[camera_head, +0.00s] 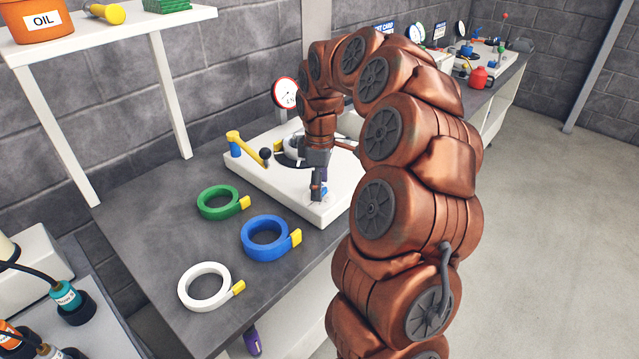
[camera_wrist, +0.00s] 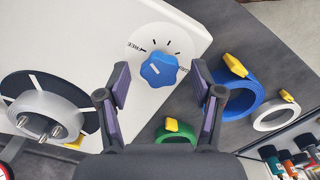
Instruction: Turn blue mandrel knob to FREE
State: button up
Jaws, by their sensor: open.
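The blue mandrel knob (camera_wrist: 159,69) sits on a round white dial (camera_wrist: 141,39) in the wrist view. The dial has black tick marks, the word FREE at its left, and a label at its right too small to read surely. A small pale mark shows at the knob's left side; I cannot tell surely where it points. My gripper (camera_wrist: 160,82) is open, with its purple-padded fingers apart on either side of the knob and no visible contact. In the head view, my gripper (camera_head: 317,192) is low over the white base plate (camera_head: 257,182), and the knob (camera_head: 323,191) is partly hidden.
A spool with a grey coil (camera_wrist: 45,103) and pins stands beside the knob. Green (camera_head: 217,209), blue (camera_head: 263,250) and white (camera_head: 196,299) strip coils lie on the bench. A yellow lever (camera_head: 246,147) and a dial gauge (camera_head: 286,92) stand behind.

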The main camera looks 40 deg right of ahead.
jog(key=shift+r, duration=0.1)
notch_tip(320, 180, up, 12)
dwell(0.5)
dwell(0.4)
jog(key=f+m, duration=0.1)
jog(key=m, duration=0.3)
jog(key=f+m, duration=0.2)
jog(key=m, duration=0.2)
jog(key=w+f+m, duration=0.1)
jog(key=m, duration=0.3)
jog(key=shift+d+f, duration=0.1)
jog(key=shift+f, duration=0.1)
jog(key=shift+f+p, duration=0.45)
jog(key=shift+f, duration=3.5)
